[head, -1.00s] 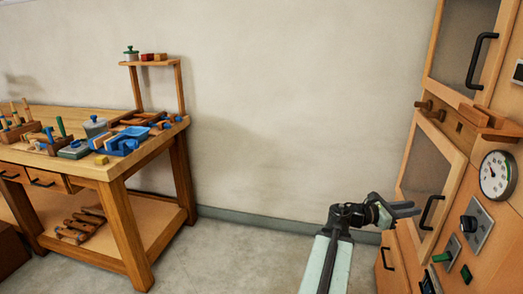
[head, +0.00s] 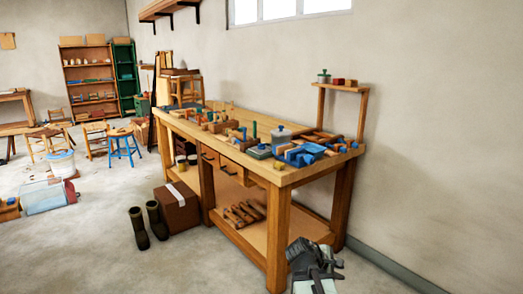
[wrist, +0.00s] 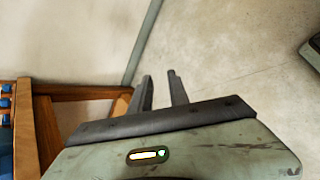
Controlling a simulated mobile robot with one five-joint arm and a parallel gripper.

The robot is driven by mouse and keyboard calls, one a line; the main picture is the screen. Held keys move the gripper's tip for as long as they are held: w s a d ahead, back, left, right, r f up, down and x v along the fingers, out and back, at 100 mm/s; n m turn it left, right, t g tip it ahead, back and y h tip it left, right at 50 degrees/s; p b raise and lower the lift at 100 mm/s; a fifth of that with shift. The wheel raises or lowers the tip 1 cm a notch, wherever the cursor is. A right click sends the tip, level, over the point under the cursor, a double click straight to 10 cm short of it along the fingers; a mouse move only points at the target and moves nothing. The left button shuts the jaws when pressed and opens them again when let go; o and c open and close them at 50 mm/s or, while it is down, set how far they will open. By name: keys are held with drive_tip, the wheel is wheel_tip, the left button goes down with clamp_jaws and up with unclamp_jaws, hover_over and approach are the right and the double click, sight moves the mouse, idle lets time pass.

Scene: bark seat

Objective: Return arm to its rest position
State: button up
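My gripper (head: 328,268) shows at the bottom of the head view, folded close above my own arm, in front of the workbench's right end. In the wrist view my gripper (wrist: 163,90) has its two dark fingers apart, with only bare floor and wall seen between them. It holds nothing. The wooden workbench (head: 283,176) stands beyond it in the head view, and its orange legs and shelf show at the left of the wrist view (wrist: 48,135). I cannot tell the exact gap between the gripper and the bench.
Tools, blocks and a blue vise (head: 305,153) lie on the bench. A brown box (head: 177,207) and dark boots (head: 139,228) stand on the floor to its left. Stools (head: 122,147) and shelves (head: 90,80) are farther back. Floor at front left is clear.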

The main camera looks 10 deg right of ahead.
drive_tip(key=s+a+f+m+g+y, duration=0.1)
drive_tip(key=a+f+m+y, duration=0.2)
drive_tip(key=a, duration=0.5)
drive_tip(key=s+a+f+m+g+y, duration=0.1)
drive_tip(key=s+a+f+m+y, duration=0.2)
drive_tip(key=a, duration=0.6)
drive_tip(key=a+f+m+y, duration=0.1)
drive_tip(key=a+m+y, duration=0.2)
drive_tip(key=a+m, duration=0.35)
wheel_tip(320, 180, up, 24)
drive_tip(key=a+p, duration=0.1)
drive_tip(key=p, duration=2.3)
drive_tip(key=shift+a+f+n, duration=0.15)
drive_tip(key=shift+a+n, duration=0.15)
drive_tip(key=shift+n, duration=0.05)
